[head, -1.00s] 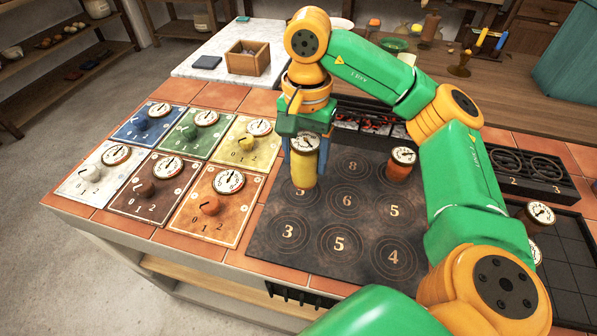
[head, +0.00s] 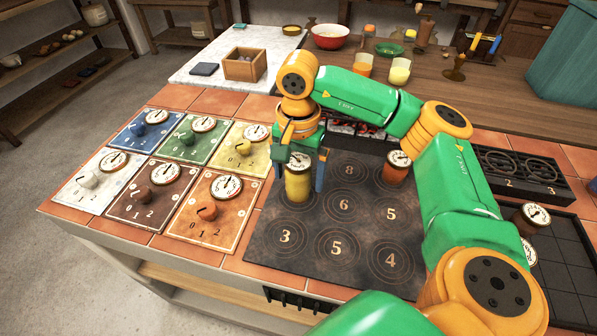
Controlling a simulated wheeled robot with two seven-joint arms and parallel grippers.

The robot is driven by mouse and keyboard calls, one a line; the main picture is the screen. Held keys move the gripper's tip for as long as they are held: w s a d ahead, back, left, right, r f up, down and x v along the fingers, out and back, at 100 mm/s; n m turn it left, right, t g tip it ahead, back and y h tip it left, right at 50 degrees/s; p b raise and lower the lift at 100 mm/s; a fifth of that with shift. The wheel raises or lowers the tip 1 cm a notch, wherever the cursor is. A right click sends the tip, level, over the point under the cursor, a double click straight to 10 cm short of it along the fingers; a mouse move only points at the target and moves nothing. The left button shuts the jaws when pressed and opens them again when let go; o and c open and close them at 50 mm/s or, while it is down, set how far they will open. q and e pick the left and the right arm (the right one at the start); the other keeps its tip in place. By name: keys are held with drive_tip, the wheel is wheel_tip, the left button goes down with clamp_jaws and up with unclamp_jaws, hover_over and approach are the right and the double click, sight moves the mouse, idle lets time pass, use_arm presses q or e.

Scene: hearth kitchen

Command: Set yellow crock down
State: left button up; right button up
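The yellow crock (head: 298,185), with a dial on its lid, stands upright on the dark plate (head: 272,240) with numbered rings, at its left back ring. My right gripper (head: 298,178) is above and around the crock, pointing down. Its blue fingers are spread, one on each side, with a visible gap between the right finger and the crock. My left gripper is not in view.
An orange-brown crock (head: 396,168) stands right of the gripper on the same plate. Several coloured dial panels (head: 208,208) lie to the left. The plate's front rings are clear.

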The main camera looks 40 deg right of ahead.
sight(298, 160)
drive_tip(key=shift+r, duration=0.1)
drive_tip(key=shift+r, duration=0.3)
wheel_tip(298, 160, up, 6)
drive_tip(key=shift+p, duration=0.3)
wheel_tip(298, 160, up, 6)
drive_tip(key=p, duration=0.3)
drive_tip(key=shift+f, duration=0.2)
